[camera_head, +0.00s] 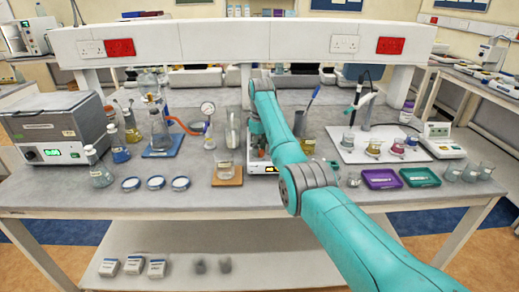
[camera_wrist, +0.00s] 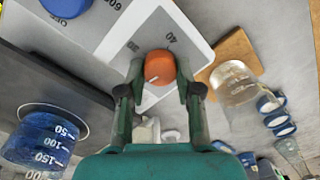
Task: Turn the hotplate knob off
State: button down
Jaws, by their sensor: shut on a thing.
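The hotplate (camera_wrist: 205,50) has a white front panel with an orange knob (camera_wrist: 160,65) in the wrist view. The numbers 30 and 40 show beside the knob, and a white pointer mark is on the knob's face. My gripper (camera_wrist: 160,75) is shut on the knob, with one finger on each side of it. In the head view the hotplate (camera_head: 262,167) stands mid-bench, mostly hidden behind my arm. The knob's full dial and exact setting cannot be read.
A glass beaker (camera_wrist: 234,82) on a wooden board (camera_wrist: 238,52) stands close beside the hotplate; the board also shows in the head view (camera_head: 227,182). A blue-filled vessel (camera_wrist: 42,135) is at the wrist view's lower left. Purple (camera_head: 381,178) and green (camera_head: 419,177) trays lie right.

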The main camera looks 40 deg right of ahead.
aim_at(260, 150)
jog(key=shift+n, duration=0.9)
jog(key=c, duration=0.8)
grip_release()
jog(key=r, duration=1.2)
jog(key=shift+d, duration=0.2)
jog(key=shift+f, duration=0.1)
